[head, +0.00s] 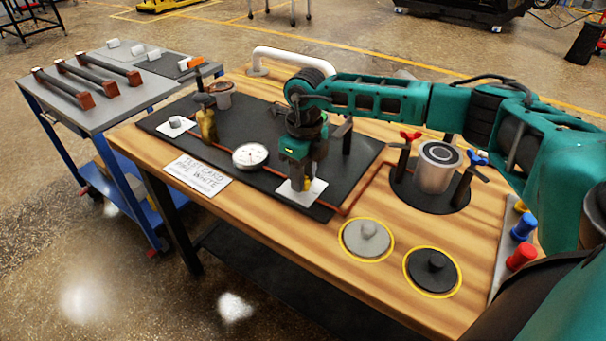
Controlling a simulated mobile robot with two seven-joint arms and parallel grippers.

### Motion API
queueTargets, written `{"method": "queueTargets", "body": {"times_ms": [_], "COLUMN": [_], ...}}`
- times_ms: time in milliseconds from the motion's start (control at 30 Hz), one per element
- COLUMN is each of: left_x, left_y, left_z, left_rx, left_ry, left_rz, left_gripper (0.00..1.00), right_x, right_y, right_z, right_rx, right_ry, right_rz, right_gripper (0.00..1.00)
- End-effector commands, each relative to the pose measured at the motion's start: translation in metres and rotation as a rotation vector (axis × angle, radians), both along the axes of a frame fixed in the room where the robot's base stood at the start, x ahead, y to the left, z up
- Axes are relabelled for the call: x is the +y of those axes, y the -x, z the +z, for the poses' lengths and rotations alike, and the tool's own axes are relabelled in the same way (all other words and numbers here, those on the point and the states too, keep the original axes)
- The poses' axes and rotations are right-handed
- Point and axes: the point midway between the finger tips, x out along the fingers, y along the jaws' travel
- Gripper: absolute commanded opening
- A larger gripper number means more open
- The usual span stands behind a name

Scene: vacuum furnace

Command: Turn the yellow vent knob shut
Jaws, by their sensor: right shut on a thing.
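My right gripper (302,197) points down over a small white plate (318,190) at the front of the dark panel. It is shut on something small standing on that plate. A similar white plate (166,130) with a grey knob (175,121) sits at the panel's left end. A small yellow knob (520,206) shows on the pale strip at the table's right edge, well away from the gripper. A brass-yellow fitting (207,124) stands on the panel. My left gripper is not in view.
A round gauge (250,156) lies left of the gripper. A metal cylinder (438,167) with red and blue handles stands to the right. Blue (523,228) and red (521,257) knobs share the strip. Two round lids (352,247) (419,283) lie at the front.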

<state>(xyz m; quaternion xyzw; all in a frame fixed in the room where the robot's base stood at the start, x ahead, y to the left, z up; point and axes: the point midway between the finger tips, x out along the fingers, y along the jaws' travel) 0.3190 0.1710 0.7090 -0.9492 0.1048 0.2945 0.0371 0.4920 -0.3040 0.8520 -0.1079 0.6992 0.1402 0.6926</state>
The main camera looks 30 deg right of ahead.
Motion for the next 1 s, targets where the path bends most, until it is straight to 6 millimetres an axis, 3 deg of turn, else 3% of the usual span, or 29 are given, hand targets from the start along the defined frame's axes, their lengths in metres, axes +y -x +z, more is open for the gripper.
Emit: {"method": "queueTargets", "body": {"times_ms": [1000], "left_x": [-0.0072], "left_y": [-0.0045], "left_z": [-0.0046], "left_rx": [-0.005], "left_ry": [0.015], "left_rz": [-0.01], "left_gripper": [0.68], "right_x": [0.0013], "right_y": [-0.0023], "right_z": [0.001], "right_rx": [-0.006], "right_ry": [-0.001], "right_rz": [0.894], "right_gripper": [0.02]}}
